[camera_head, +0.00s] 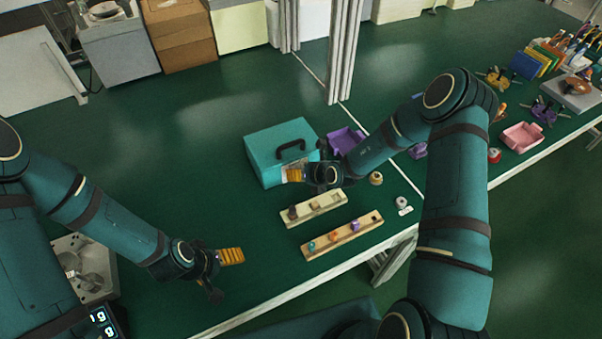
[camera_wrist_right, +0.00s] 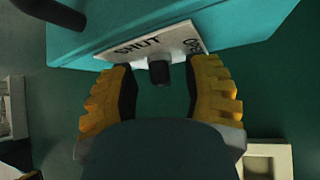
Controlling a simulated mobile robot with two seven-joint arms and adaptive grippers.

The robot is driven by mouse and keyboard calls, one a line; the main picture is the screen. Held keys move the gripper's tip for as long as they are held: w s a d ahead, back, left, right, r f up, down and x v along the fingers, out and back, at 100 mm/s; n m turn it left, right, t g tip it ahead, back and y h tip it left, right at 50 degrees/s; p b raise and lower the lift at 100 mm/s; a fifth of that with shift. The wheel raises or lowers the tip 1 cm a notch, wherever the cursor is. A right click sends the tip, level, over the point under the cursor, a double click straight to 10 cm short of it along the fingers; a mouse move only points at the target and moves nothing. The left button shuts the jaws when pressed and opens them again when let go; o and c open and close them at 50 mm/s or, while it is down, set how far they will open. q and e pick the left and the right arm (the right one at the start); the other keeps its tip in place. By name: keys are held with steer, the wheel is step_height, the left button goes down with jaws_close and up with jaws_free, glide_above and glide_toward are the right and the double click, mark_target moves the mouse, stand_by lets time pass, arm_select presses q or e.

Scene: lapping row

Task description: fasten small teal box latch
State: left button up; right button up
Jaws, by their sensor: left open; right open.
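The small teal box (camera_head: 274,146) stands on the green table in the head view, with a black handle (camera_head: 291,149) on its lid. In the right wrist view the box (camera_wrist_right: 235,27) fills the top. A white plate (camera_wrist_right: 165,43) on its front reads SHUT and, at the right, a partly hidden second word. A dark latch knob (camera_wrist_right: 159,72) sticks out below the plate's middle. My right gripper (camera_wrist_right: 163,85) is open, its yellow-padded fingers on either side of the knob, with gaps to both. My left gripper (camera_head: 233,257) is apart from the box, near the table's front edge.
Two wooden trays with small parts, one nearer the box (camera_head: 330,203) and one in front (camera_head: 317,247), lie below the box. A purple bin (camera_head: 343,138) stands behind my right gripper. A metal post (camera_head: 343,60) rises behind. Table left of the box is clear.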

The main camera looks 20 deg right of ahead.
jaws_close()
arm_select(q)
steer(key=shift+r, duration=0.1)
arm_select(e)
steer(key=shift+a, duration=0.1)
